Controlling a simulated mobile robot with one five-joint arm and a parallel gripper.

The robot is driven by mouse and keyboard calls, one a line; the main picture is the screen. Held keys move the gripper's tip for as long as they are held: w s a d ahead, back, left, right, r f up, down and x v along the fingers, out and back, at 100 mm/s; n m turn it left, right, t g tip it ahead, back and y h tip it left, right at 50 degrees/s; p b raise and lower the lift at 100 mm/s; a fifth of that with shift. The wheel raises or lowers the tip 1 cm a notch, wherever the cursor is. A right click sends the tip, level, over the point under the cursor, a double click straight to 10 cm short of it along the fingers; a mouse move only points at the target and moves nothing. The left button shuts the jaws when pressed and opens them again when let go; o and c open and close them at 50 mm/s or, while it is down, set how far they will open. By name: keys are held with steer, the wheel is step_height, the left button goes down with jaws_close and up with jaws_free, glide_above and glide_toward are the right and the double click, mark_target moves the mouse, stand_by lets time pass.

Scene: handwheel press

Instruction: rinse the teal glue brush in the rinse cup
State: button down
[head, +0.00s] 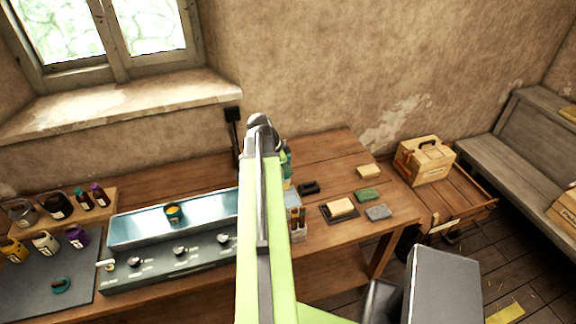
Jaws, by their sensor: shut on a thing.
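My green arm (262,230) rises through the middle of the head view and ends in a dark grey joint (260,124) over the table. My gripper does not show; the arm hides what is behind it. I cannot make out the teal glue brush. A small round teal thing (61,286) lies on the grey mat at the left. I cannot single out a rinse cup; a cluster of small bottles (287,160) is partly hidden just right of my arm.
The long trough (140,230) has several knobs along its front. Jars and bottles crowd the left end of the wooden table (335,160). A holder (298,232), sponge-like blocks (367,194) and a black piece lie right of my arm. A wooden box (424,162) stands farther right.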

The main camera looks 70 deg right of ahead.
step_height(320, 180, down, 12)
steer(key=b, duration=1.1)
steer(key=shift+b, duration=0.35)
steer(key=shift+r, duration=0.1)
stand_by(4.3)
